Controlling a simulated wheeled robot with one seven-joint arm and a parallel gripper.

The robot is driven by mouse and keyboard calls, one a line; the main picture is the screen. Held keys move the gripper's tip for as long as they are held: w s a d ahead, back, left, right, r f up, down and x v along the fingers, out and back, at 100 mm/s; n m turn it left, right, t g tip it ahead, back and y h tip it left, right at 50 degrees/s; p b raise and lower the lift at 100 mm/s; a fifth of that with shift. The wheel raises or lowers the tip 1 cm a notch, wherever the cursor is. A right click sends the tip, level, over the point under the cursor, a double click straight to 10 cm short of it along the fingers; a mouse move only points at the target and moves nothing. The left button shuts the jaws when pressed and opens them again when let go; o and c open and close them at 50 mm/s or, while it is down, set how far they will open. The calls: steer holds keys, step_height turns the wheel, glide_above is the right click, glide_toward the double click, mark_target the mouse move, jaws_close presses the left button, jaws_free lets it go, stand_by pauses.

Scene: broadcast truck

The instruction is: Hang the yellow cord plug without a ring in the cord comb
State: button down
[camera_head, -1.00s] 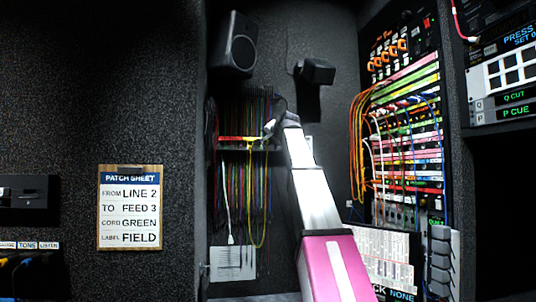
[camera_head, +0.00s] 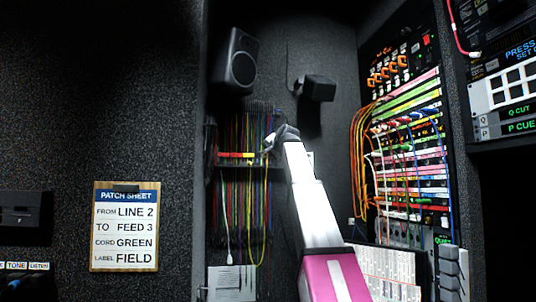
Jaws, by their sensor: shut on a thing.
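The cord comb (camera_head: 237,156) is a horizontal bar on the back wall, with yellow and red parts along its left side and many coloured cords hanging in and below it. A yellow cord (camera_head: 251,225) hangs in a long loop below the comb. Its upper end runs up toward my gripper (camera_head: 268,146), which is at the comb's right part. The gripper is small in view and shut; the plug between its fingers is too small to make out. Whether the plug touches the comb, I cannot tell. A white cord (camera_head: 225,205) hangs to the left.
A patch bay (camera_head: 405,150) with many plugged cords stands at the right. A black speaker (camera_head: 237,60) and a black box (camera_head: 316,88) are on the back wall above. A patch sheet (camera_head: 125,228) hangs on the left wall. A pale paper (camera_head: 232,284) lies below the comb.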

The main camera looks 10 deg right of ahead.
steer(key=w+f, duration=0.3)
steer(key=w, duration=0.3)
steer(key=shift+w, duration=0.4)
stand_by(0.7)
steer(key=shift+w+f, duration=0.1)
stand_by(1.1)
jaws_free()
stand_by(0.4)
steer(key=shift+s, duration=1.6)
steer(key=shift+s, duration=2.4)
